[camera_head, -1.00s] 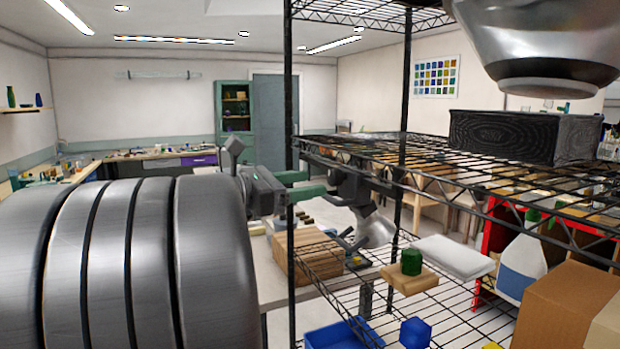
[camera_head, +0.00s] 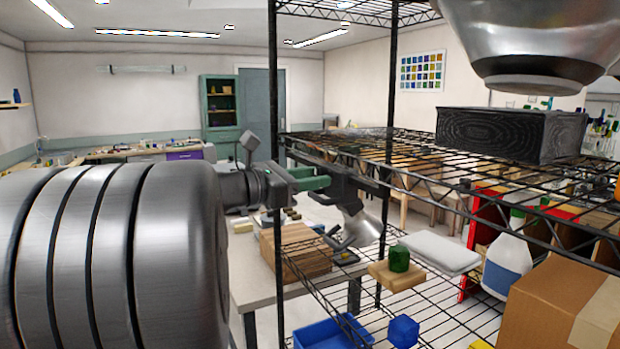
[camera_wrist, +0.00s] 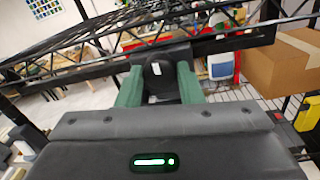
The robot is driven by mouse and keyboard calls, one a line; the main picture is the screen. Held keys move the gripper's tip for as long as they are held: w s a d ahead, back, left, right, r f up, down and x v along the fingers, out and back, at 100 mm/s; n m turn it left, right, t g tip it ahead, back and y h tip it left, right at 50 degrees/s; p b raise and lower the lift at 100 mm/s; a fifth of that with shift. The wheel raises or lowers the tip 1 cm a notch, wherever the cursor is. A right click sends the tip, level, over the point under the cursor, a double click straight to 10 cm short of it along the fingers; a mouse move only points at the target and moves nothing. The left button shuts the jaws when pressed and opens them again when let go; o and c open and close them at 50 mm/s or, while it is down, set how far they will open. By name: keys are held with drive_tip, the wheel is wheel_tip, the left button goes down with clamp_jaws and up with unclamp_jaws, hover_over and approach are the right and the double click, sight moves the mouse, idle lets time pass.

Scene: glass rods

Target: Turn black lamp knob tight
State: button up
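The lamp hangs at the wire shelf's front edge in the head view, with a silver shade (camera_head: 362,230) below a black bracket. The black lamp knob (camera_wrist: 158,80) shows in the wrist view as a rounded dark piece with a white mark. My gripper (camera_head: 328,180) reaches the lamp from the left. Its two green fingers stand on either side of the knob, close against it with no clear gap, and also show in the wrist view (camera_wrist: 160,92). The fingers hide the knob in the head view.
The black wire rack (camera_head: 386,150) surrounds the lamp, with a post left of it. A dark box (camera_head: 510,134) sits on the upper shelf. Below are a wooden block with a green piece (camera_head: 398,262), a blue bin (camera_head: 330,333), a white bottle (camera_head: 508,262) and a cardboard box (camera_head: 560,310).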

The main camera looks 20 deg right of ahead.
drive_tip(key=shift+f+m+b, duration=0.1)
drive_tip(key=shift+m+b, duration=0.3)
drive_tip(key=shift+b, duration=0.15)
drive_tip(key=shift+c, duration=0.3)
drive_tip(key=shift+m+g+h+b, duration=0.2)
drive_tip(key=shift+m+g+b, duration=0.05)
drive_tip(key=shift+m+b, duration=4.15)
drive_tip(key=shift+m+g+h+b, duration=0.2)
drive_tip(key=shift+m+g+b, duration=0.05)
drive_tip(key=shift+m+b, duration=4.15)
drive_tip(key=shift+m, duration=0.3)
drive_tip(key=o, duration=1)
drive_tip(key=shift+c, duration=0.2)
drive_tip(key=shift+w+p, duration=0.1)
drive_tip(key=shift+p, duration=0.2)
